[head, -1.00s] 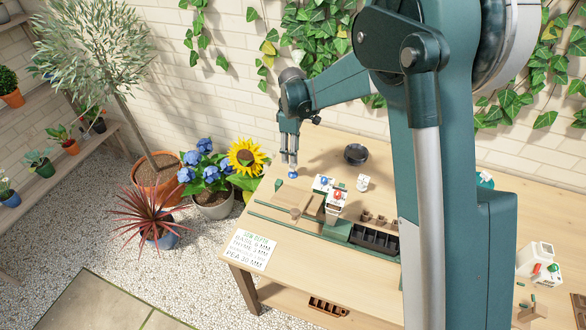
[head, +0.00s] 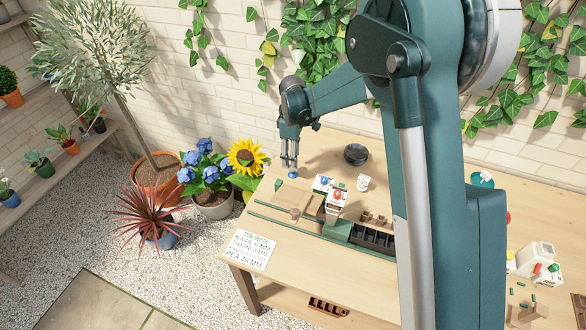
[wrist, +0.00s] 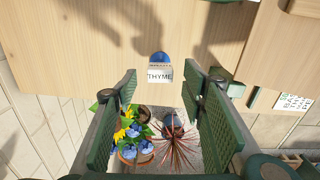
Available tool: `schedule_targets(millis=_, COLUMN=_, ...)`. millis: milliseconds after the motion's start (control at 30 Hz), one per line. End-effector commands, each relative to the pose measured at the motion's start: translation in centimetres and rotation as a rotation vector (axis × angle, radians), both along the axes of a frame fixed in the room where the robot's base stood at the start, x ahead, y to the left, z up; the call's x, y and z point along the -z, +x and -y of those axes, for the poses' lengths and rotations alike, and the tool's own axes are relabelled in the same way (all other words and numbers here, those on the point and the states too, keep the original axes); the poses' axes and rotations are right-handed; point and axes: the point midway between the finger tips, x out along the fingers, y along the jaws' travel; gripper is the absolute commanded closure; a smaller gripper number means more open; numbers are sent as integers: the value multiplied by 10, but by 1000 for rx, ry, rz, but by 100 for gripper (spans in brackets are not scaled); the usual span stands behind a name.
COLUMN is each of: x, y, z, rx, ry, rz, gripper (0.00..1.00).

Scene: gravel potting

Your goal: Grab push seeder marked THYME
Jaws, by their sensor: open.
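The push seeder marked THYME (wrist: 160,74) shows in the wrist view with a blue round knob and a white label face, near the table edge. In the head view its blue knob (head: 292,175) shows just below my fingertips; the rest is hard to make out. My gripper (wrist: 160,92) is open and empty, with one green finger on each side of the seeder's line. The seeder appears just beyond the fingertips, centred between them, with no contact visible. My gripper (head: 289,162) points down at the table's far left corner in the head view.
White boxes with a blue knob (head: 324,182) and a red knob (head: 338,195) stand to the right. A black bowl (head: 355,154) and a dark divided tray (head: 372,238) are on the wooden table (head: 285,265). Potted flowers (head: 212,195) stand beyond the table's left edge.

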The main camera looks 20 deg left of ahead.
Motion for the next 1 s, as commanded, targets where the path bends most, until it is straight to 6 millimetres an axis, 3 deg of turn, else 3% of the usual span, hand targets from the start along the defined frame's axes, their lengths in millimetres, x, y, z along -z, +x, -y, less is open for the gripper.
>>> schedule_targets(millis=500, x=47, y=0, z=1, rx=0, ry=0, rz=0, gripper=59)
schedule_targets(millis=1000, x=51, y=0, z=1, rx=0, ry=0, rz=0, gripper=59)
